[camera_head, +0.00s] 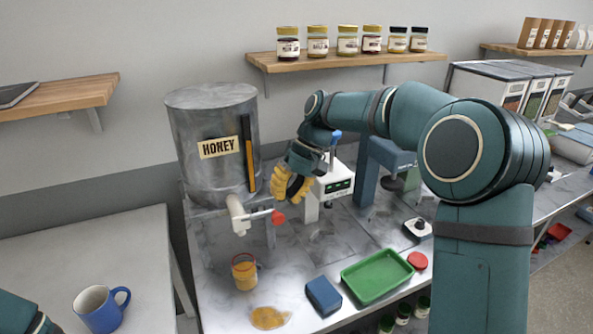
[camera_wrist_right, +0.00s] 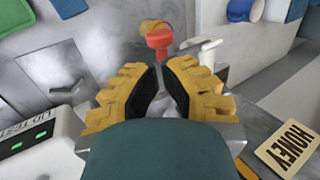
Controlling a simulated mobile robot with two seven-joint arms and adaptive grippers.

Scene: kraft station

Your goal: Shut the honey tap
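The grey metal honey tank (camera_head: 215,145) stands at the back left of the bench with a HONEY label. Its white tap (camera_head: 238,215) sticks out low at the front. A lever with a red knob (camera_head: 278,216) reaches sideways to the right from the tap. In the right wrist view the red knob (camera_wrist_right: 158,40) shows just beyond the fingertips, with the white tap (camera_wrist_right: 203,50) to its right. My right gripper (camera_head: 288,194) is above the knob, apart from it. Its yellow fingers (camera_wrist_right: 160,80) are open and empty. My left gripper is out of view.
A jar of honey (camera_head: 244,274) stands below the tap, and a honey puddle (camera_head: 268,318) lies in front. A blue sponge (camera_head: 323,296), green tray (camera_head: 376,278) and red lid (camera_head: 417,261) are to the right. A white LID TEST device (camera_head: 338,183) stands near my gripper.

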